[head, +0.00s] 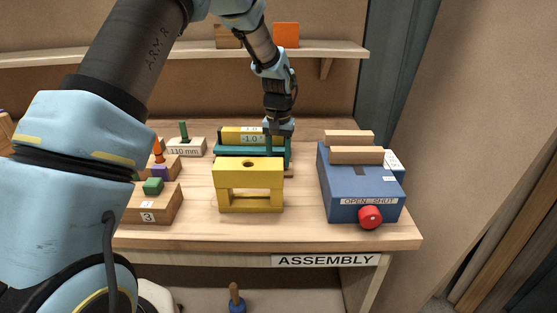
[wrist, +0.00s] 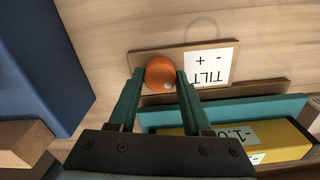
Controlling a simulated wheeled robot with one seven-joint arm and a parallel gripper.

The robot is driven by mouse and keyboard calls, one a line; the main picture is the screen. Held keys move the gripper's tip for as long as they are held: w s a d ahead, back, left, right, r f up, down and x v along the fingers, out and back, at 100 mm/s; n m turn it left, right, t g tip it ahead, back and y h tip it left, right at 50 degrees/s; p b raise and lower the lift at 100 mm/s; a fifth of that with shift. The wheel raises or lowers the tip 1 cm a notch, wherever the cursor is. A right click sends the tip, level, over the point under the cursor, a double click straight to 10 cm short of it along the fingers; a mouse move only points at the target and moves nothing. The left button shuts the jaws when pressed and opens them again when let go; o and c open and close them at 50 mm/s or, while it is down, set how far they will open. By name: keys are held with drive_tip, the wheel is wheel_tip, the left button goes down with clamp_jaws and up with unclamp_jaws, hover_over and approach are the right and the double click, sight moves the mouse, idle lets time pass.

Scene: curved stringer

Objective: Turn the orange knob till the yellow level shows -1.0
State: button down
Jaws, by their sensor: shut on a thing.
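The orange knob (wrist: 160,74) shows in the wrist view on a wooden plate with a white TILT label (wrist: 208,66) marked + and -. My gripper (wrist: 156,76) is shut on the knob, with one green finger on each side of it. In the head view my gripper (head: 279,140) reaches down behind the yellow block, and the knob is hidden there. The yellow level (head: 238,134) sits in a teal holder (head: 222,152) with a -1.0 label on it. It also shows in the wrist view (wrist: 272,139); its exact tilt is hard to tell.
A yellow block with a hole (head: 248,173) stands in front of the level. A blue box (head: 345,190) with a red knob (head: 370,217) and OPEN SHUT label stands right. Wooden blocks with coloured pegs (head: 152,205) stand left. A shelf (head: 180,54) runs behind.

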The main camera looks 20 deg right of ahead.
idle(0.4)
drive_tip(key=shift+c, duration=1.7)
unclamp_jaws()
wheel_tip(320, 180, up, 11)
drive_tip(key=b, duration=0.2)
drive_tip(key=shift+b, duration=0.35)
drive_tip(key=shift+a+f, duration=0.1)
